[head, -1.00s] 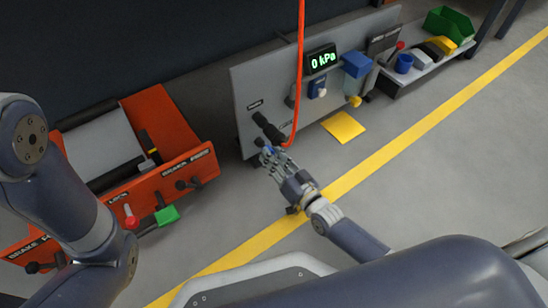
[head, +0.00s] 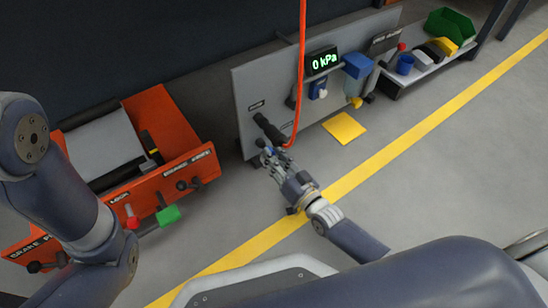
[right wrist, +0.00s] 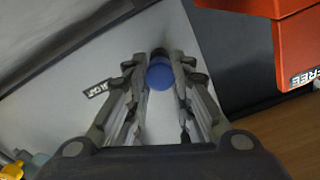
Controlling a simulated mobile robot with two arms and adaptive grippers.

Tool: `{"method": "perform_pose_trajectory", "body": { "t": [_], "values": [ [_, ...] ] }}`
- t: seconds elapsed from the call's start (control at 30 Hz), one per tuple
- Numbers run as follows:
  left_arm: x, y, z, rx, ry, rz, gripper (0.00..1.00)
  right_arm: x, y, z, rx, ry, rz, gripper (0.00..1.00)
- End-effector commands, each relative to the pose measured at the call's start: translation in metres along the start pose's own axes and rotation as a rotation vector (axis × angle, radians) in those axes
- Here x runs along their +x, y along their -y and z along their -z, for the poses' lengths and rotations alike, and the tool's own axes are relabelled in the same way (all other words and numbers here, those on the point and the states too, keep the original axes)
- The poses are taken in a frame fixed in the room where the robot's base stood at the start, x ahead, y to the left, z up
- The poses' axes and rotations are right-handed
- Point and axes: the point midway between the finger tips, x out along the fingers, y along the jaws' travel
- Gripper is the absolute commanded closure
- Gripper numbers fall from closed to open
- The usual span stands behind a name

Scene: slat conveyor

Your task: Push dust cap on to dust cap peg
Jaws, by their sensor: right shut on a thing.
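The blue dust cap (right wrist: 160,74) is between the fingertips of my right gripper (right wrist: 160,82) in the right wrist view. A dark round part, seemingly the peg (right wrist: 158,52), shows just beyond the cap; I cannot tell whether the two touch. In the head view my right gripper (head: 270,157) is at the lower left of the grey upright panel (head: 245,90), shut on the cap, a small blue patch at the fingertips (head: 268,150). The peg is mostly hidden there by the fingers. My left arm shows, but its gripper does not.
A black connector (head: 268,128) on the panel and a red hose (head: 301,60) are close above the right gripper. An orange unit (head: 175,125) with knobs and a green block (head: 168,214) stands to the left.

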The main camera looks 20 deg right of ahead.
Motion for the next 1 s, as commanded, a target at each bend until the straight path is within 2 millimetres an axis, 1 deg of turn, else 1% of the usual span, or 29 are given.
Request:
{"method": "perform_pose_trajectory", "body": {
  "t": [1.0],
  "values": [
    [-0.004,-0.001,0.001,0.0,0.001,0.0,0.6,0.016,0.0,0.0,0.0,0.0,0.0,1.0]
  ]
}}
